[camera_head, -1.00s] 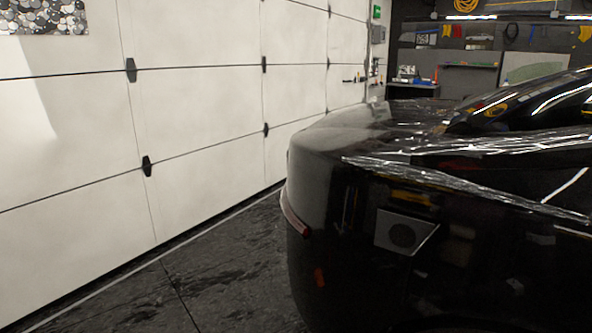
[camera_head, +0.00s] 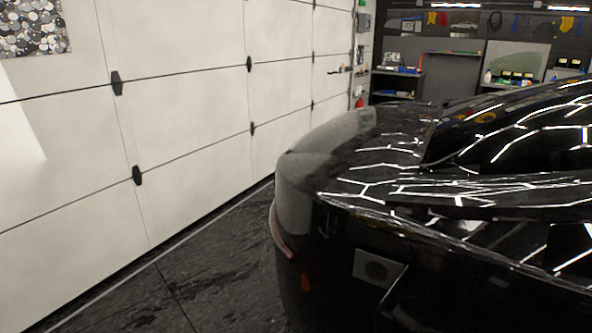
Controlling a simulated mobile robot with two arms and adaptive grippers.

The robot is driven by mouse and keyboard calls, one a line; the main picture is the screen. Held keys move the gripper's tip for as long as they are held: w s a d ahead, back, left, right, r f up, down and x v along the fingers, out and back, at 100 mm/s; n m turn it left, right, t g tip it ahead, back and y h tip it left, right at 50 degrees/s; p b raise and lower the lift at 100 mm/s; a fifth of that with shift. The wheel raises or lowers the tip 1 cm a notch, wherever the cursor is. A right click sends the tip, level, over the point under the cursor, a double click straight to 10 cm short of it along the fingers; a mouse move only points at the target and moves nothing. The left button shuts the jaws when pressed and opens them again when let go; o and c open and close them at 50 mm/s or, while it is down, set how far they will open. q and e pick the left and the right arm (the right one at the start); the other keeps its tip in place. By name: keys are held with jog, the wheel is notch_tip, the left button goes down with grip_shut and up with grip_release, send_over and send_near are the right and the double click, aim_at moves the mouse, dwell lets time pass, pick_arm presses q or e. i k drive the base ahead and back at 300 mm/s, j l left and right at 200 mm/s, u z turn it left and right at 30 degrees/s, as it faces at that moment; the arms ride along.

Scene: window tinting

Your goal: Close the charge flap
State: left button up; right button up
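The black car (camera_head: 340,290) fills the right half of the head view, with its rounded corner toward the garage door. A small grey square with a darker round centre (camera_head: 378,268) shows on the car's near side. It looks like the charge port area, with a dark slanted edge to its right. I cannot tell the flap itself clearly from the glossy reflections. Neither of my grippers is in view.
A white panelled garage door (camera_head: 190,110) runs along the left. A strip of dark, bare floor (camera_head: 190,265) lies between it and the car. Shelves and a workbench (camera_head: 400,75) with tools stand at the back.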

aim_at(384, 321)
jog(key=z, duration=0.8)
